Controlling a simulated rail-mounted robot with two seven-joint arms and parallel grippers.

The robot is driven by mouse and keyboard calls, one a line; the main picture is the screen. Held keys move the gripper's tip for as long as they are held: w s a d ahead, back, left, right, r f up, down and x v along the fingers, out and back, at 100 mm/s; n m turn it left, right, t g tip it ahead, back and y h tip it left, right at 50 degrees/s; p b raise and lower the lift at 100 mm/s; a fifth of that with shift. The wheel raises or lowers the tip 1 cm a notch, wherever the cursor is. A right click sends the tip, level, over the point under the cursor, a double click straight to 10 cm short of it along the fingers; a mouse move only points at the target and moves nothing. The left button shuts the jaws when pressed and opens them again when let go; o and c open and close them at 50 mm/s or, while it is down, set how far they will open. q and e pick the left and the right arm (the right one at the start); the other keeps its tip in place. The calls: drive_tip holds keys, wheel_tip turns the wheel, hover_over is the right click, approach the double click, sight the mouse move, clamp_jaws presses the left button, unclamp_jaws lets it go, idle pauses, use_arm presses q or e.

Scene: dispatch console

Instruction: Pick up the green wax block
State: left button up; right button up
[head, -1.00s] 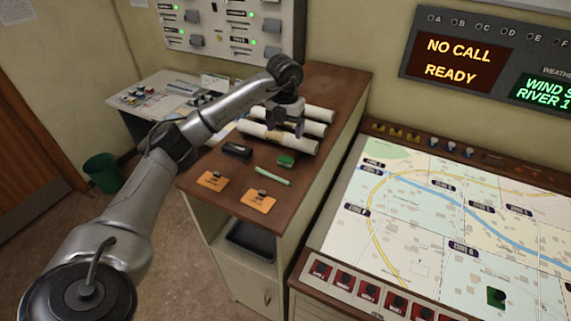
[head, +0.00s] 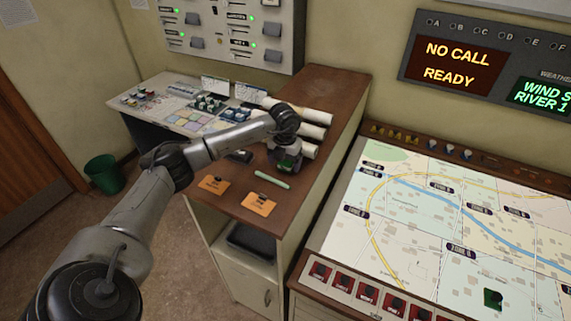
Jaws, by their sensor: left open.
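The green wax block (head: 286,168) lies on the brown wooden cabinet top, in front of the white rolls. My left gripper (head: 287,163) points down right over the block, its fingers low and close to it. The jaws are open, and the wrist and fingers partly hide the block. I cannot tell whether a finger touches it. My right gripper is not in view.
A pale green stick (head: 272,179) lies just in front of the block. Two orange cards (head: 258,203) lie nearer the front edge. White rolls (head: 309,131) lie behind the gripper, and a dark object (head: 239,156) sits to its left. A map table (head: 330,236) stands to the right.

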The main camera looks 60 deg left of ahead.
sight(288, 163)
use_arm(q)
drive_tip(key=shift+f, duration=0.7)
drive_tip(key=c, duration=1)
drive_tip(key=shift+r, duration=0.1)
drive_tip(key=shift+r, duration=0.45)
drive_tip(key=r, duration=0.2)
drive_tip(key=w+r+b, duration=0.1)
drive_tip(key=shift+d+r, duration=0.25)
drive_tip(key=shift+r, duration=0.05)
drive_tip(key=w+d+r, duration=0.1)
drive_tip(key=w+r, duration=0.1)
drive_tip(key=w, duration=0.1)
drive_tip(key=w+d+r+b, duration=0.1)
drive_tip(key=w+d+r, duration=0.1)
drive_tip(key=w, duration=0.1)
drive_tip(key=w+d+r, duration=0.2)
drive_tip(key=w, duration=0.1)
drive_tip(key=shift+d+r, duration=0.2)
